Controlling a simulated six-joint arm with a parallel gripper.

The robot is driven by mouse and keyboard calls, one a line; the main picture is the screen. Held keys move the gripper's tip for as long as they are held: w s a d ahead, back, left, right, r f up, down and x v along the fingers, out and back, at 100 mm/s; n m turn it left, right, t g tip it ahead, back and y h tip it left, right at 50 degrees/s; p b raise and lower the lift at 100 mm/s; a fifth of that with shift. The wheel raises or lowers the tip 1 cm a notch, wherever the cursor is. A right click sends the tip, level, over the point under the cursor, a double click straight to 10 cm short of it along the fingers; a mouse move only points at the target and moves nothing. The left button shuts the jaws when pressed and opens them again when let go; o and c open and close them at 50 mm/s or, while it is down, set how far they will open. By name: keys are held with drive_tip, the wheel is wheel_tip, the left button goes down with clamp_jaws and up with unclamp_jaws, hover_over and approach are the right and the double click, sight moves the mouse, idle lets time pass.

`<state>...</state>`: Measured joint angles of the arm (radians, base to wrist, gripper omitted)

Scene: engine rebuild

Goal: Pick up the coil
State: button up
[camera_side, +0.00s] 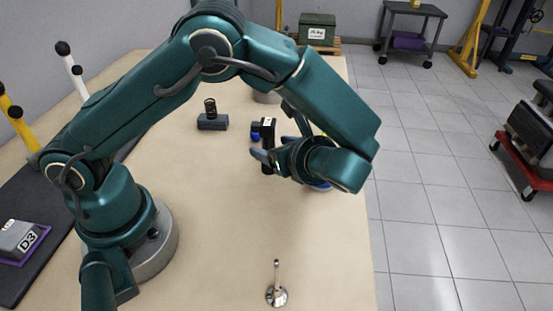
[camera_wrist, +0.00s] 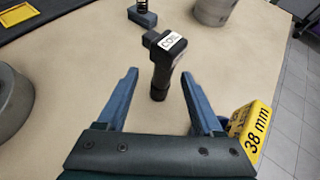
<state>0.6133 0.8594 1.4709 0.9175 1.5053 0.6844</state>
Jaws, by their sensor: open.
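The coil is a black upright part with a white label reading COIL on its top. In the wrist view the coil (camera_wrist: 163,62) stands on the table just beyond and between my two fingertips. My gripper (camera_wrist: 158,80) is open, with one blue-grey finger on each side, and nothing is held. In the side view the coil (camera_side: 268,130) stands near the middle of the table, and my gripper (camera_side: 268,150) is beside it. The fingers partly overlap the coil there, so contact cannot be told.
A yellow block marked 38 mm (camera_wrist: 250,130) is close to my right finger. A spring on a dark block (camera_side: 212,120) stands behind, to the left. A grey cylinder (camera_wrist: 213,10) is at the back.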

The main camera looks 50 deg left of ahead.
drive_tip(key=shift+w+a+f+y, duration=0.25)
drive_tip(key=shift+a+y, duration=0.1)
drive_tip(key=shift+a, duration=0.15)
drive_tip(key=shift+w+a+f+y, duration=0.15)
drive_tip(key=shift+a+f+y, duration=0.05)
drive_tip(key=shift+a+y, duration=0.2)
drive_tip(key=shift+x, duration=2.5)
drive_tip(key=shift+w, duration=0.1)
drive_tip(key=shift+c, duration=0.3)
clamp_jaws()
